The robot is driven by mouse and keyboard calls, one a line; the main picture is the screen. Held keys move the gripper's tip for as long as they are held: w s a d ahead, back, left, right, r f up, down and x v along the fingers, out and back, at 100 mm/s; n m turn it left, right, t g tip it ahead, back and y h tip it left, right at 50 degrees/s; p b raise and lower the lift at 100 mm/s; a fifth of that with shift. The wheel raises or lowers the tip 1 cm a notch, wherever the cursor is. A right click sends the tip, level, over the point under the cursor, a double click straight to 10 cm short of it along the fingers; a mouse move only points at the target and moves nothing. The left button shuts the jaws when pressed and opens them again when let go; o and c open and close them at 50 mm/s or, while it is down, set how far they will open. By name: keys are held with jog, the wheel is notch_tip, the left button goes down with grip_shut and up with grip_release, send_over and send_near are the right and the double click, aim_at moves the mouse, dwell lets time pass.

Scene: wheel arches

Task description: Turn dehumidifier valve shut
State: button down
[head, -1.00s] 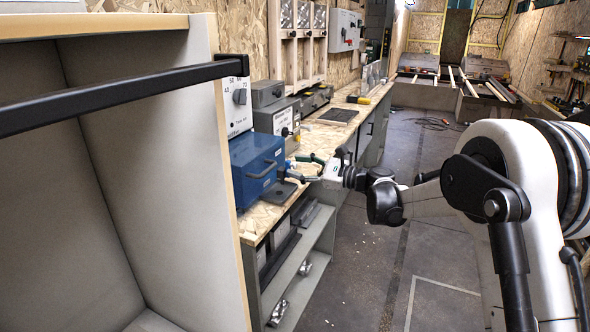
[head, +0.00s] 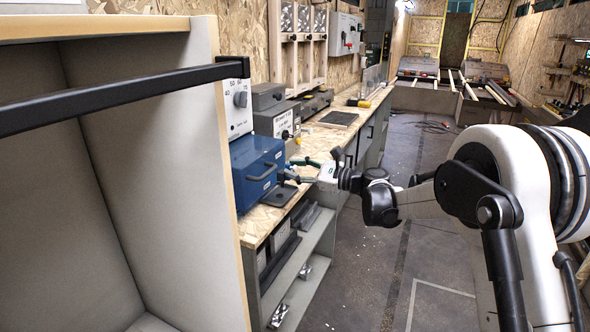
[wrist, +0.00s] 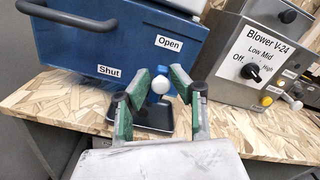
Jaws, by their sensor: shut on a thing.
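The dehumidifier is a blue box (head: 262,182) with a dark handle, on the wooden bench at left. In the wrist view its blue front (wrist: 110,40) carries a "Shut" label at left and an "Open" label at right. A small blue valve lever with a white rounded end (wrist: 158,84) sticks out below the "Open" label. My gripper (wrist: 161,90) has green-padded fingers on both sides of the lever and is shut on it. The exact finger contact is hard to see. In the head view my gripper (head: 300,172) is at the box's front right, and the lever is too small to make out clearly.
A grey "Blower V-24" box (wrist: 262,60) with knobs stands right of the dehumidifier. A dark plate (wrist: 140,112) lies on the bench under the lever. A grey cabinet with a black bar (head: 130,95) fills the near left. The floor (head: 385,270) is open.

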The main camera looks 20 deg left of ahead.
jog(key=shift+n, duration=0.3)
jog(key=n, duration=0.1)
jog(key=s+n, duration=0.1)
jog(key=n, duration=0.1)
jog(key=shift+f, duration=0.1)
jog(key=n, duration=0.3)
jog(key=s+f+n, duration=0.1)
jog(key=n, duration=0.2)
jog(key=f+n, duration=0.1)
jog(key=n, duration=0.2)
jog(key=shift+s+a+n, duration=0.1)
jog(key=shift+s+n, duration=0.2)
jog(key=shift+s, duration=0.05)
jog(key=n, duration=0.2)
jog(key=f+n, duration=0.1)
jog(key=n, duration=0.1)
jog(key=shift+s+n, duration=0.1)
jog(key=shift+n, duration=0.2)
jog(key=shift+f, duration=0.1)
